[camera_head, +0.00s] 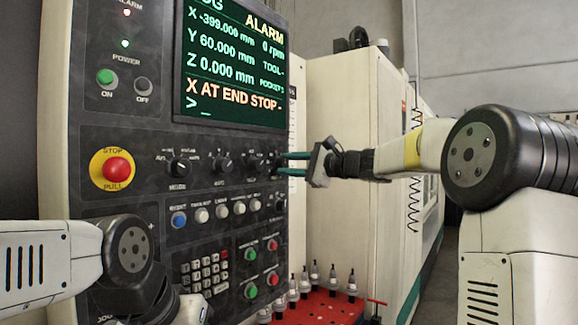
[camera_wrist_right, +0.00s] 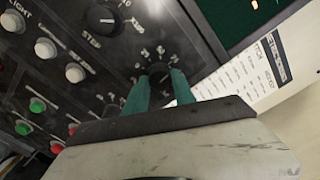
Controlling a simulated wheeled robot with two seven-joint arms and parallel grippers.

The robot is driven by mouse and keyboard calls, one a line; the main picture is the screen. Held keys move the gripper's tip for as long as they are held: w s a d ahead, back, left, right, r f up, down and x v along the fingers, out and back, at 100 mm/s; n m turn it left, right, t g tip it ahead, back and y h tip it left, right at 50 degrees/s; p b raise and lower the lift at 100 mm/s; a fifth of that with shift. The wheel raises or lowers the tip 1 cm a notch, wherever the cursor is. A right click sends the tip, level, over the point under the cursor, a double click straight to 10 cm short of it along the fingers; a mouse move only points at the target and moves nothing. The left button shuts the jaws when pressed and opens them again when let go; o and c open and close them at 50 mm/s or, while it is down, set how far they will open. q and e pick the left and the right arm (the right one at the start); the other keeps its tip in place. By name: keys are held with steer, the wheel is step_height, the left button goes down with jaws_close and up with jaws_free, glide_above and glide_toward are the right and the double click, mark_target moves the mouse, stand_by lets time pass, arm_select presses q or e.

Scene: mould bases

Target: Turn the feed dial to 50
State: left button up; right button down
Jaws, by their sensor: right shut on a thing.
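The feed dial (camera_wrist_right: 158,73), a small black knob with a ring of numbers around it, is at the right end of the dial row. My right gripper (camera_wrist_right: 161,80) has its two green fingers shut on this knob, one on each side. Its label and most of its pointer are hidden, so I cannot read its setting. In the head view the right gripper (camera_head: 282,162) reaches in from the right to the panel's right edge. My left arm shows at lower left, but its gripper is out of view.
The STEP dial (camera_wrist_right: 104,18) sits beside the held knob. The MODE dial (camera_head: 178,167) and red stop button (camera_head: 117,169) are farther left. Push buttons lie below. The screen (camera_head: 232,65) reads "X AT END STOP". A red rack (camera_head: 318,308) of tool holders stands below right.

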steer(key=n, duration=0.3)
steer(key=shift+n, duration=2.2)
steer(key=shift+f, duration=0.1)
steer(key=c, duration=1)
jaws_free()
steer(key=shift+c, duration=0.2)
steer(key=v, duration=0.8)
